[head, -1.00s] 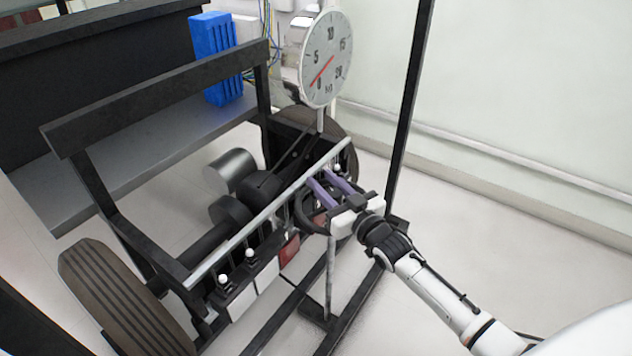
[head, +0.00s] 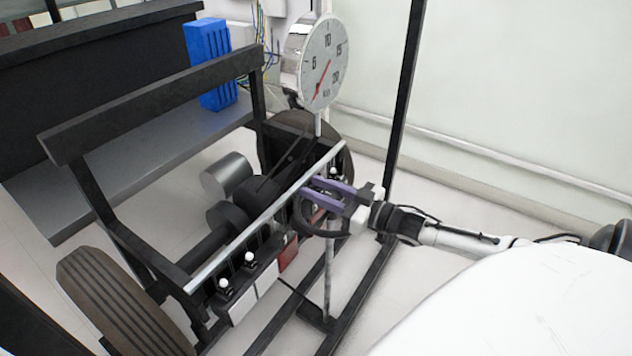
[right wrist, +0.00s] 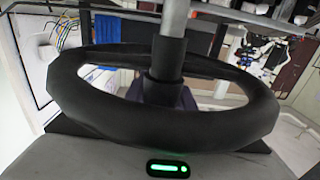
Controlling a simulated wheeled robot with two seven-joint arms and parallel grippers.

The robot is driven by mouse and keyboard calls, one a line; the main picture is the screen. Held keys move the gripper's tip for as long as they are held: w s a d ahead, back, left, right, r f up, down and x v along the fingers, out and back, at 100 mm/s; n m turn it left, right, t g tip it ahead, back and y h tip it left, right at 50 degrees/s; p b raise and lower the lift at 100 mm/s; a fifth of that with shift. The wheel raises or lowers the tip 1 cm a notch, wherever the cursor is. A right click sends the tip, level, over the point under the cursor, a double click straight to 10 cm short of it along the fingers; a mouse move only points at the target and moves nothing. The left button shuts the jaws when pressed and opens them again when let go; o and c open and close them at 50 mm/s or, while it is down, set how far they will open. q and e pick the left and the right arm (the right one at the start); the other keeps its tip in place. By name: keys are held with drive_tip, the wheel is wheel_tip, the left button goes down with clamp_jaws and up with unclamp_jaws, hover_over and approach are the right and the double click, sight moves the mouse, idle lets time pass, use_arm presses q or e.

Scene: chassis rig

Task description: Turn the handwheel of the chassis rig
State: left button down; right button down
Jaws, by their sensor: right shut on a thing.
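The fingers' exact contact with the rim is partly hidden. My left gripper is not in view.
A round dial (head: 324,62) with a red needle stands above the rig. A tall black post (head: 405,110) rises right of the handwheel. A blue crate (head: 211,62) sits on a grey shelf behind. A tyre (head: 120,300) is at lower left. Floor at right is clear.

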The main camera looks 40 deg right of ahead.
drive_tip(key=c, duration=1.3)
unclamp_jaws()
drive_tip(key=shift+s, duration=0.1)
drive_tip(key=p+v, duration=0.2)
drive_tip(key=v, duration=0.7)
drive_tip(key=shift+d, duration=0.1)
drive_tip(key=shift+s+d, duration=0.15)
drive_tip(key=shift+s, duration=0.4)
